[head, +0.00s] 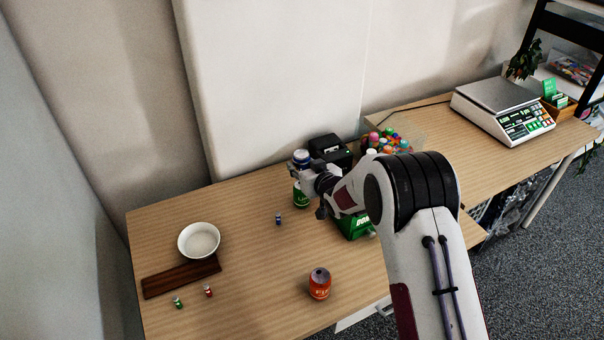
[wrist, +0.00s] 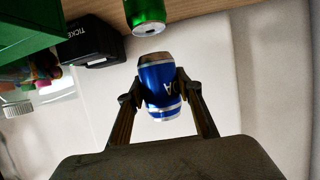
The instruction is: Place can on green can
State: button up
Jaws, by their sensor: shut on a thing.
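My gripper (head: 303,168) is shut on a blue can with silver bands (head: 301,156). The wrist view shows the blue can (wrist: 160,85) gripped on both sides by the fingers (wrist: 159,92). The green can (head: 301,197) stands upright on the table, below the blue can and partly hidden by my gripper in the head view. In the wrist view, which is roughly upside down, the green can (wrist: 146,12) is partly cut off at the top edge. A gap separates the two cans there.
A black ticket printer (head: 331,151) and a tub of colourful bottles (head: 410,142) stand behind. A green box (head: 355,226) is close to the right.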

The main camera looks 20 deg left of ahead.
jog(key=shift+f, duration=1.5)
jog(key=shift+f, duration=0.1)
jog(key=o, duration=0.9)
jog(key=shift+c, duration=0.2)
jog(key=shift+v, duration=0.8)
jog(key=v, duration=1)
jog(key=shift+s+r, duration=0.15)
jog(key=shift+r, duration=0.1)
jog(key=shift+d, duration=0.1)
